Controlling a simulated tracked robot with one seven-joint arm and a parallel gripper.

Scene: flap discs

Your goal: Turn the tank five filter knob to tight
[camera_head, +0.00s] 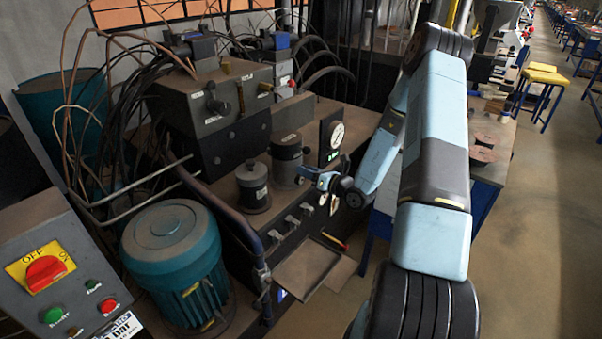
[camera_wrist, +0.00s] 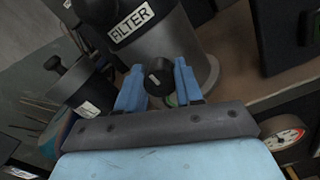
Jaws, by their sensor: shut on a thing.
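A grey cylindrical canister labelled FILTER (camera_wrist: 160,40) fills the top middle of the wrist view. It seems to be the larger canister (camera_head: 285,158) on the machine in the head view. A black round knob (camera_wrist: 158,76) with a small light mark sits at its front, between my blue fingers. My gripper (camera_wrist: 159,88) is shut on this knob, one finger on each side. In the head view my gripper (camera_head: 318,178) reaches in from the right beside the canister, and the knob cannot be made out there. Any tight or loose marking is not readable.
A smaller dark canister (camera_head: 252,187) stands left of the filter. A round gauge (camera_head: 336,135) is close by on the right. A teal motor (camera_head: 172,250) and a control box with a red switch (camera_head: 46,272) stand at front left. Loose cables hang behind.

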